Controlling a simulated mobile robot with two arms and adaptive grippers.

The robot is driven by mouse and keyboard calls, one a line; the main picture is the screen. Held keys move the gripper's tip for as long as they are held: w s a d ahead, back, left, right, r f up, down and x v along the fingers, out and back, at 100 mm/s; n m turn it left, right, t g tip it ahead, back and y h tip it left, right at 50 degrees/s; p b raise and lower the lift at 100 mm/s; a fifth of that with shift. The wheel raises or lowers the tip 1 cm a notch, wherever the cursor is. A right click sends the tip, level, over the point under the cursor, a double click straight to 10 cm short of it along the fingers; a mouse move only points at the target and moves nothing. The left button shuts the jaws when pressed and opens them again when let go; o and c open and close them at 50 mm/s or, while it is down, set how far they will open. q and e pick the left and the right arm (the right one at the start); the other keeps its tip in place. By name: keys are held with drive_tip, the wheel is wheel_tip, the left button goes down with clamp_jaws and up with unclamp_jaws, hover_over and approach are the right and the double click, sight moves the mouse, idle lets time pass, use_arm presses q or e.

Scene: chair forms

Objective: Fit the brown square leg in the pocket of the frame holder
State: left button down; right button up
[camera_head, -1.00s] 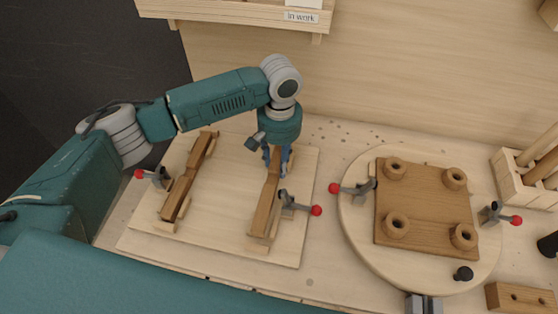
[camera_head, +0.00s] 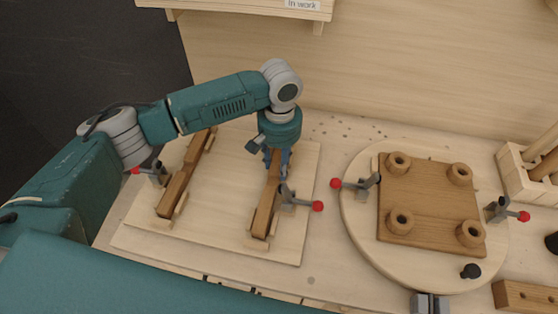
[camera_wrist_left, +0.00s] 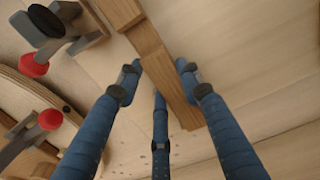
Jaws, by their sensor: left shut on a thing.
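The brown square leg (camera_head: 264,212) lies lengthwise over the right side of the pale frame holder (camera_head: 225,235). My left gripper (camera_head: 277,160) is shut on the far part of this leg, pointing down from above. In the left wrist view the blue fingers (camera_wrist_left: 160,80) stand on both sides of the brown leg (camera_wrist_left: 168,68). Pale end blocks show at the leg's near end. The fingers hide its far end, and I cannot tell whether it is fully down in the pocket. A second brown leg (camera_head: 177,190) lies on the holder's left side.
Clamps with red knobs stand beside the right leg (camera_head: 318,206) and the left leg (camera_head: 136,171). To the right, a round pale turntable (camera_head: 360,235) bears a brown square seat (camera_head: 432,200) with round sockets. A rack of wooden rods (camera_head: 520,180) is at far right. The holder's middle is clear.

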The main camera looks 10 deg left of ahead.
use_arm(q)
drive_tip(key=shift+s+f, duration=0.3)
drive_tip(key=shift+f, duration=0.1)
drive_tip(key=c, duration=1.1)
unclamp_jaws()
drive_tip(key=shift+w+f, duration=0.1)
